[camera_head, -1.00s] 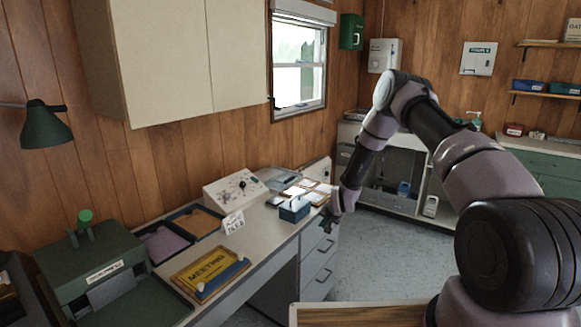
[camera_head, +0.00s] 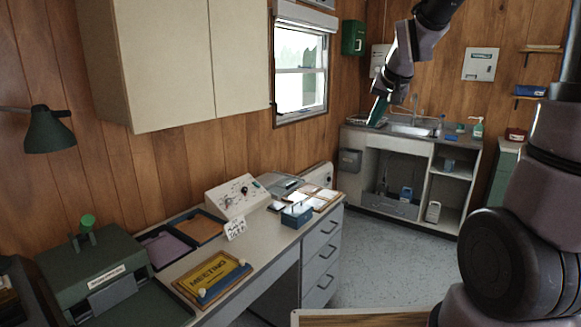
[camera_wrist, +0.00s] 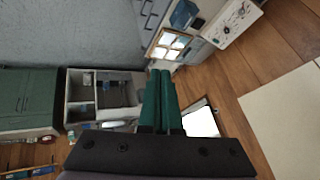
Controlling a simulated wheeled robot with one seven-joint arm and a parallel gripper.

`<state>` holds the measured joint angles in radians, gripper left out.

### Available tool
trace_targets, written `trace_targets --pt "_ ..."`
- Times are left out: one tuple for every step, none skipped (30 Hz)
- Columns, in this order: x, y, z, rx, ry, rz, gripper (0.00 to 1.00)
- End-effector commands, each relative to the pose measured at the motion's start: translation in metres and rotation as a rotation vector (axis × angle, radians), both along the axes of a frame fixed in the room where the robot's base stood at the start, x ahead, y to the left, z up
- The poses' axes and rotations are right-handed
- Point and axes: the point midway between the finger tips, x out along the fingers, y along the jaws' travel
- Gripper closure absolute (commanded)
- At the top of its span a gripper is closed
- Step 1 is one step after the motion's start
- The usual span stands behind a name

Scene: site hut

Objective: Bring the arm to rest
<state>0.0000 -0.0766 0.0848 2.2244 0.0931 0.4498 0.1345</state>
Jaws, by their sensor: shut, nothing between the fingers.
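My gripper (camera_head: 377,111) is raised in mid-air in the head view, with its green fingers pointing down. In the picture it overlaps the left end of the sink counter. In the wrist view my gripper (camera_wrist: 159,73) shows two green fingers side by side, shut and with nothing held. My arm rises from the right edge of the head view, leaves the top of the picture and comes back down to the gripper. Part of the arm is out of view.
The desk (camera_head: 262,256) at the left carries a yellow meeting sign (camera_head: 212,275), paper trays, a control box (camera_head: 236,196) and a blue caddy (camera_head: 296,215). A wall cabinet (camera_head: 165,60) hangs above. The sink counter (camera_head: 400,128) stands behind. The floor (camera_head: 385,265) between is clear.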

Motion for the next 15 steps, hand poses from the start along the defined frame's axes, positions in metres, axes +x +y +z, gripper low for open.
trace_targets --pt "-0.023 -0.004 0.017 0.002 -0.01 -0.004 1.0" --pt "-0.035 -0.006 0.023 0.003 -0.01 -0.006 1.0" --pt "-0.053 -0.008 0.032 0.006 -0.01 -0.007 1.0" --pt "-0.066 -0.01 0.037 0.008 -0.011 -0.008 1.0" --pt "-0.079 -0.011 0.042 0.009 -0.01 -0.008 1.0" --pt "-0.096 -0.013 0.048 0.013 -0.012 -0.01 1.0" --pt "-0.11 -0.015 0.052 0.017 -0.011 -0.012 1.0" --pt "-0.122 -0.016 0.055 0.022 -0.011 -0.012 1.0" --pt "-0.139 -0.017 0.058 0.026 -0.012 -0.013 1.0" --pt "-0.151 -0.018 0.06 0.029 -0.012 -0.013 1.0" --pt "-0.163 -0.019 0.061 0.034 -0.011 -0.014 1.0" --pt "-0.176 -0.02 0.062 0.04 -0.011 -0.014 1.0" --pt "-0.186 -0.02 0.063 0.044 -0.011 -0.014 1.0" --pt "-0.194 -0.021 0.063 0.049 -0.01 -0.013 1.0" --pt "-0.204 -0.021 0.063 0.053 -0.01 -0.013 1.0"
